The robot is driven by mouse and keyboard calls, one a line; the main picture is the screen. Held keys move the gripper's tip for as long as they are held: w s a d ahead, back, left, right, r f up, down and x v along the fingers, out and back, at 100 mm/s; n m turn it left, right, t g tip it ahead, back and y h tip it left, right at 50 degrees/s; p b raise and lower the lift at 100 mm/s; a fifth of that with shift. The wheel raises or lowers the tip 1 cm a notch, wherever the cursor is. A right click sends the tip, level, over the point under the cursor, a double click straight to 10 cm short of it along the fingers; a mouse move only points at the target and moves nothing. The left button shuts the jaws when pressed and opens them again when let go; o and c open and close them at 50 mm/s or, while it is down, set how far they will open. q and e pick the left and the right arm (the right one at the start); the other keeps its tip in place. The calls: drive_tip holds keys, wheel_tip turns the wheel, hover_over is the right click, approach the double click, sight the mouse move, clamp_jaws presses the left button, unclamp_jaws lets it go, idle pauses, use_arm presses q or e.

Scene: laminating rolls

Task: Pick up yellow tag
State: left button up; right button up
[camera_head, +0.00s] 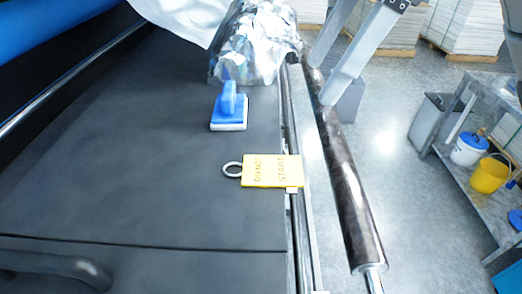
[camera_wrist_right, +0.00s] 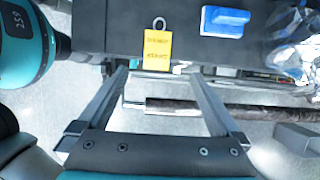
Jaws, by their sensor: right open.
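The yellow tag (camera_head: 272,171) reads "DO NOT START" and lies at the right edge of the dark machine bed, its right end reaching over the metal rail. Its pale ring (camera_head: 232,170) points left onto the bed. The tag (camera_wrist_right: 157,50) also shows in the right wrist view, ahead of the fingertips and between their lines. My right gripper (camera_head: 320,82) is open and empty, above and beyond the tag at the upper right; its two fingers also show in the wrist view (camera_wrist_right: 158,72). It is apart from the tag. My left gripper is not in view.
A blue-handled scrubber (camera_head: 229,110) and crumpled silver foil (camera_head: 258,45) lie on the bed (camera_head: 150,150) beyond the tag. A dark roller (camera_head: 345,180) runs along its right side. A side table holds white and yellow buckets (camera_head: 489,174). The bed left of the tag is clear.

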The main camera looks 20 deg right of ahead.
approach(271, 169)
drive_tip(key=shift+w+a+f, duration=0.25)
drive_tip(key=shift+a+f, duration=0.2)
drive_tip(key=shift+f, duration=0.15)
drive_tip(key=shift+a+f, duration=0.15)
drive_tip(key=shift+f, duration=0.2)
drive_tip(key=p+x, duration=0.1)
drive_tip(key=x, duration=0.4)
drive_tip(key=shift+s+d, duration=0.15)
drive_tip(key=shift+d, duration=0.05)
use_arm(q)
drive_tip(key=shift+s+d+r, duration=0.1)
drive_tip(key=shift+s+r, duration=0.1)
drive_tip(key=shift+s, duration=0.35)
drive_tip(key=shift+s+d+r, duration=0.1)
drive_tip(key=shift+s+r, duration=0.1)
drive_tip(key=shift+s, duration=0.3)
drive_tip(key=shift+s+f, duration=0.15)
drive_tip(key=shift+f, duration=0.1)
use_arm(e)
drive_tip(key=shift+f, duration=0.1)
drive_tip(key=shift+c, duration=0.2)
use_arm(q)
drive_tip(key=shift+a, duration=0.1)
use_arm(e)
drive_tip(key=c, duration=1.2)
